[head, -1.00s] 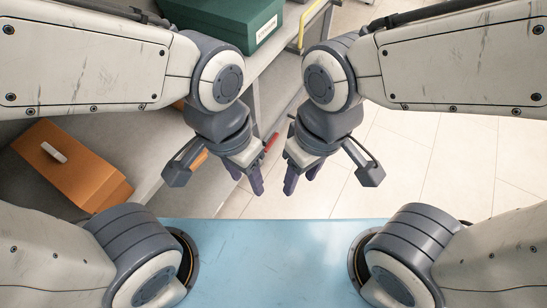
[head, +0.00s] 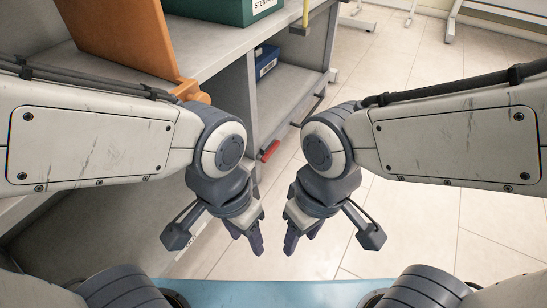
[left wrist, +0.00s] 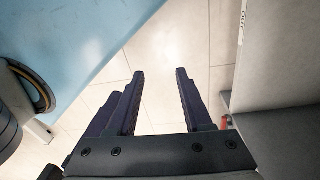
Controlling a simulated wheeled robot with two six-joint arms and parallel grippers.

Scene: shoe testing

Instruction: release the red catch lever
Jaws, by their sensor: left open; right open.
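The red catch lever (head: 270,150) is a small red bar on the grey bench's front edge, in the middle of the head view. A small bit of red (left wrist: 225,122) shows beside the gripper in the left wrist view; I cannot tell if it is the lever. My left gripper (head: 257,246) hangs pointing down, below the lever in the picture and apart from it. Its two dark fingers (left wrist: 160,75) are open with nothing between them. My right gripper (head: 290,246) hangs close beside it, also open and empty.
A blue box (head: 266,62) sits on a shelf beneath. Open tiled floor (head: 420,75) lies to the right.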

